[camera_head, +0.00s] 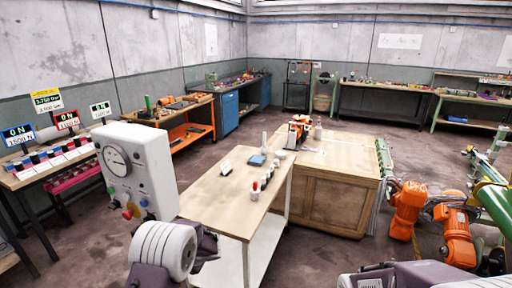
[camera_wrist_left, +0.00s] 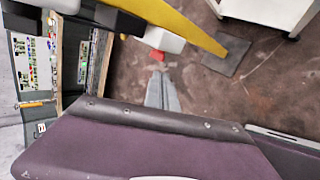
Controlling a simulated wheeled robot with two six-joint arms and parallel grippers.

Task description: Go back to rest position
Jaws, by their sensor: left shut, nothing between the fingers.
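My left arm (camera_head: 170,250) comes in at the bottom left of the head view, just below a white control box (camera_head: 150,165). Its gripper is hidden there. In the left wrist view my left gripper (camera_wrist_left: 159,76) shows its two grey fingers close together, shut and empty. The fingers point toward a small red part (camera_wrist_left: 155,57) under a white box; I cannot tell whether they touch it. Part of my right arm (camera_head: 420,275) shows at the bottom right of the head view. Its gripper is not in view.
The control box has a dial and coloured knobs. A wooden table (camera_head: 215,200) with small items stands ahead, beside a wooden cabinet (camera_head: 335,195). An orange robot arm (camera_head: 407,208) is at right. A yellow post (camera_wrist_left: 180,22) crosses the wrist view. Floor is open between benches.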

